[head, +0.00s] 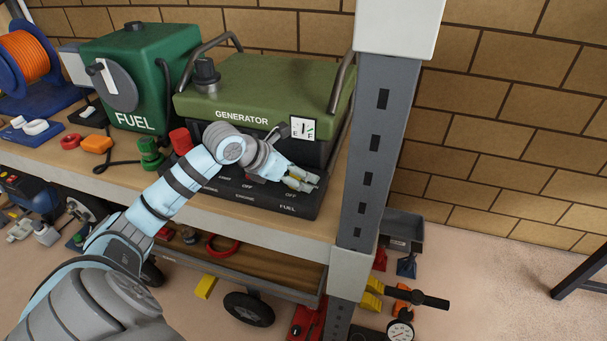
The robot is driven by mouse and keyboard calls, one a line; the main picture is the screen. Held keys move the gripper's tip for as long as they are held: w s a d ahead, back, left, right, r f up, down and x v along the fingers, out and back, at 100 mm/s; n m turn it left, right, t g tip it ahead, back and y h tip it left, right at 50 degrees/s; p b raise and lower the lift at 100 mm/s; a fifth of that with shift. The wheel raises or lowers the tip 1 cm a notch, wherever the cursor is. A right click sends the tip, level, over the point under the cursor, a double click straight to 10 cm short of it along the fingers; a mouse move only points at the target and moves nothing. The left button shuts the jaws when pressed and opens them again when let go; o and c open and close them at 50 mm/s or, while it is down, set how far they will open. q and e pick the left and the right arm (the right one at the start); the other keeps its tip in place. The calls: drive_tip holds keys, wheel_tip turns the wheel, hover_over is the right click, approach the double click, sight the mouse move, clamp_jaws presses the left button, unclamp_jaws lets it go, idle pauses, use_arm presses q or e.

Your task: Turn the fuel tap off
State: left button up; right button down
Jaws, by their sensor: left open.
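The green generator (262,92) stands on the shelf. Its dark front panel (235,198) carries the labels ENGINE and FUEL, with an OFF mark above each. My left gripper (303,181) is open at the right end of this panel, just above the FUEL label. The fuel tap itself cannot be made out; the gripper and wrist cover that part of the panel. I cannot tell whether the fingers touch it. My right gripper is not in view.
A grey upright post (376,150) stands close to the right of the generator. A green FUEL can (138,75) is at the left, with a cable reel (25,62) beyond it. A lower shelf holds loose items. A gauge (303,128) sits on the generator's front.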

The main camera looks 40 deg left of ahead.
use_arm(q)
drive_tip(key=shift+s+a+r, duration=0.1)
drive_tip(key=shift+s+r, duration=0.1)
drive_tip(key=shift+s, duration=0.25)
drive_tip(key=shift+s+a, duration=0.1)
drive_tip(key=c, duration=1.2)
drive_tip(key=shift+o, duration=0.2)
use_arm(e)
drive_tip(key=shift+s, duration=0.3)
